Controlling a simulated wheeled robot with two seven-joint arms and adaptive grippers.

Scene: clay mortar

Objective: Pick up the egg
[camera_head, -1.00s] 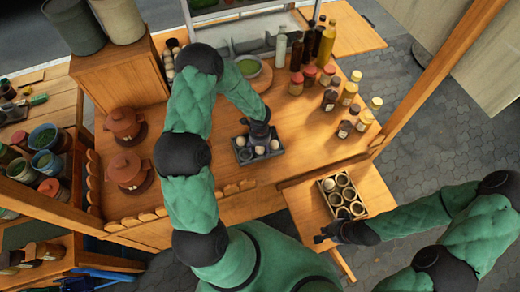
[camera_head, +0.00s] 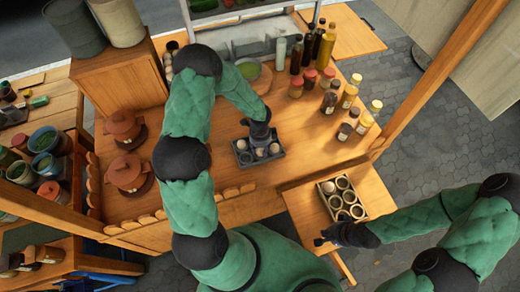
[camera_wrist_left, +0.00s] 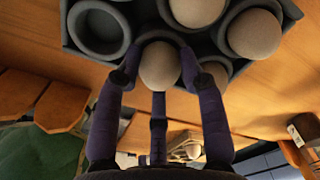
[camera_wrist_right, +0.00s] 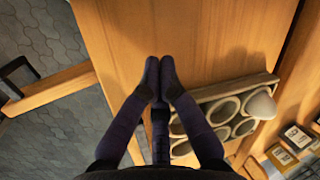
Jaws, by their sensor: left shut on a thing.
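In the left wrist view an egg (camera_wrist_left: 160,66) sits between the fingers of my left gripper (camera_wrist_left: 160,82), which is shut on it. The egg is at the edge of a dark grey egg tray (camera_wrist_left: 66,28); whether it is clear of its cup I cannot tell. More eggs (camera_wrist_left: 254,34) rest in other cups, and one cup (camera_wrist_left: 98,26) is empty. In the head view my left gripper (camera_head: 260,138) is over the dark tray (camera_head: 278,157) on the counter. My right gripper (camera_head: 322,241) is shut and empty over the small side table; its fingertips (camera_wrist_right: 159,70) meet in the right wrist view.
A light tray (camera_head: 333,206) with round cups and one egg (camera_head: 328,187) is on the side table (camera_head: 296,206). Bottles (camera_head: 326,48) and jars (camera_head: 350,94) stand right of the dark tray. Clay pots (camera_head: 123,172) stand left. The counter (camera_head: 315,140) between tray and jars is clear.

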